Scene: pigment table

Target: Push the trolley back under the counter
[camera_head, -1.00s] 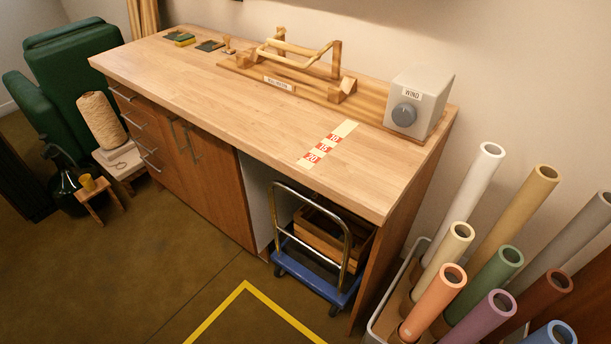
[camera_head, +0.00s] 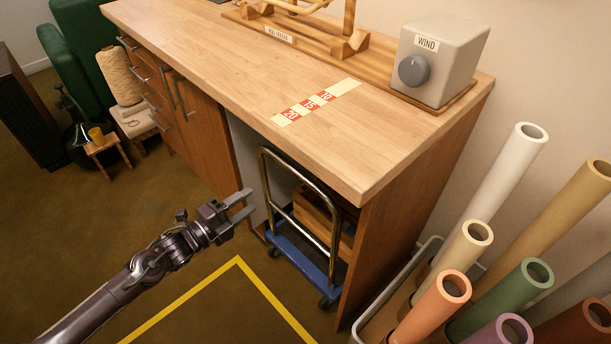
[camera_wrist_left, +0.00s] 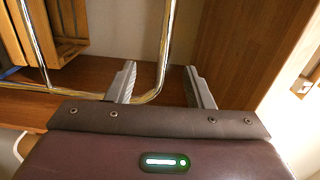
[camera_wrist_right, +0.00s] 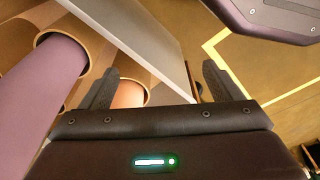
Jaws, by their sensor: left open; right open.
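The trolley has a blue deck (camera_head: 300,256) and a bent chrome handle (camera_head: 300,172). It stands in the open bay under the wooden counter (camera_head: 230,75), with a wooden crate (camera_head: 312,215) on its deck. My left gripper (camera_head: 244,205) is open and empty, just left of the handle in the head view. In the left wrist view the chrome handle (camera_wrist_left: 163,60) rises between the open fingers, seemingly ahead of them; contact cannot be told. My right gripper (camera_wrist_right: 160,85) is open, shows only in its wrist view, and has paper rolls beyond it.
A rack of coloured rolls (camera_head: 495,215) stands right of the counter, close to my right gripper. Yellow floor tape (camera_head: 238,262) marks a corner in front of the bay. A small stool (camera_head: 112,150) stands at the left.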

